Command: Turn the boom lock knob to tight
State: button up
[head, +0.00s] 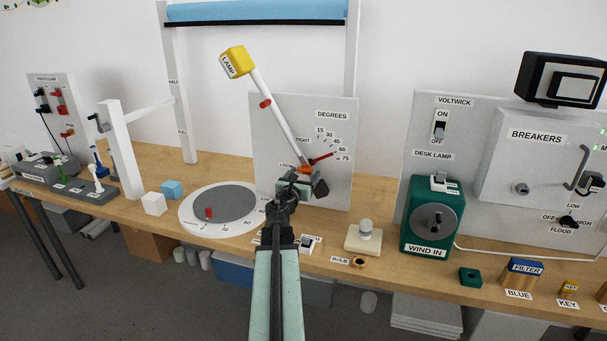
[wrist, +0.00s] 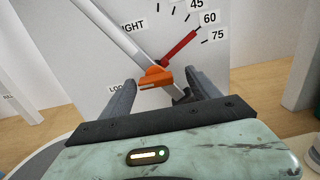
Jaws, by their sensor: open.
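The orange boom lock knob (head: 304,169) sits at the boom's pivot on the grey board (head: 272,125). In the wrist view the knob (wrist: 154,78) shows between my two fingers, its pale-marked end towards the lower left, near the partly hidden LOOSE label (wrist: 116,89). The TIGHT label (wrist: 132,26) is above it, partly behind the boom. My gripper (head: 303,184) is open in front of the knob; I cannot tell whether a finger touches it. The white boom (head: 278,108) leans up left to a yellow lamp (head: 237,62).
A red pointer (wrist: 181,47) reads close to 60 on the degree scale. A round turntable (head: 190,216) lies left of my arm. A bulb on a beige base (head: 363,243) and a green wind-in box (head: 432,225) stand to the right.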

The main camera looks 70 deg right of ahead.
jog(key=shift+w+d, duration=0.3)
jog(key=shift+d, duration=0.3)
jog(key=shift+w+a, duration=0.1)
jog(key=c, duration=1.4)
jog(key=shift+o, duration=0.2)
